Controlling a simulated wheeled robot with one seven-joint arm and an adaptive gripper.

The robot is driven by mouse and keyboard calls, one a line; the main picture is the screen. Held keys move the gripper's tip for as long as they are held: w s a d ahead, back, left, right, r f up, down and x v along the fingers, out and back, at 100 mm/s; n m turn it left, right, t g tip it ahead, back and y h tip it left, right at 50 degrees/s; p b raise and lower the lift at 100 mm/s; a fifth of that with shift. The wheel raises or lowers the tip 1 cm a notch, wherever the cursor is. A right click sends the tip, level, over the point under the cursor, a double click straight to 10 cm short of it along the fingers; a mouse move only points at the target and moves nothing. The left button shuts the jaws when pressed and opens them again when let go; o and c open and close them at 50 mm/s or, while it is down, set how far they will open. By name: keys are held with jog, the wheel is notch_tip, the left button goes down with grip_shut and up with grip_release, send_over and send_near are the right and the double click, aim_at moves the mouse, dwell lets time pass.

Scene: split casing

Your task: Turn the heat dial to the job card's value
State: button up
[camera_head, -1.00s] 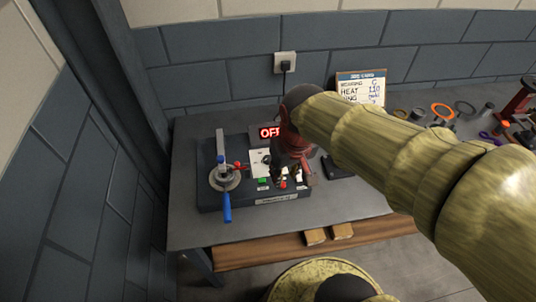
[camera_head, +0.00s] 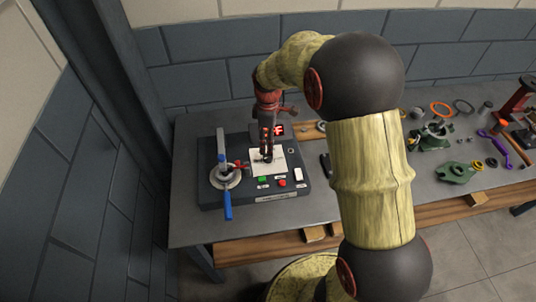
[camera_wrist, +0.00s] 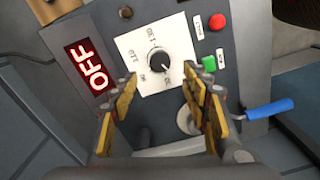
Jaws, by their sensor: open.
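The heat dial is a black knob (camera_wrist: 159,61) on a white scale plate (camera_wrist: 180,30) in the wrist view. Its printed numbers are tilted and too small to read surely. My gripper (camera_wrist: 152,98) is open, with its two yellow-faced fingers on either side of the dial in the picture; I cannot tell whether they touch it. In the head view my gripper (camera_head: 267,152) points down over the plate (camera_head: 279,160) and covers most of the dial. A red display (camera_wrist: 91,69) reads OFF. The job card is hidden behind my arm in the head view.
The dark control box (camera_head: 205,196) also carries a clamp with a blue handle (camera_head: 227,205), a green button (camera_head: 262,179), a red button (camera_head: 282,183) and a white switch (camera_head: 298,174). Loose parts and tools, including a green casting (camera_head: 456,172), lie on the bench at right.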

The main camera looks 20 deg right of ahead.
aim_at(268, 158)
jog(key=shift+f, duration=0.45)
notch_tip(268, 158, down, 7)
jog(key=shift+r+b, duration=0.1)
jog(key=shift+b, duration=0.55)
jog(key=shift+c, duration=1.1)
jog(key=c, duration=0.9)
jog(key=shift+c, duration=0.2)
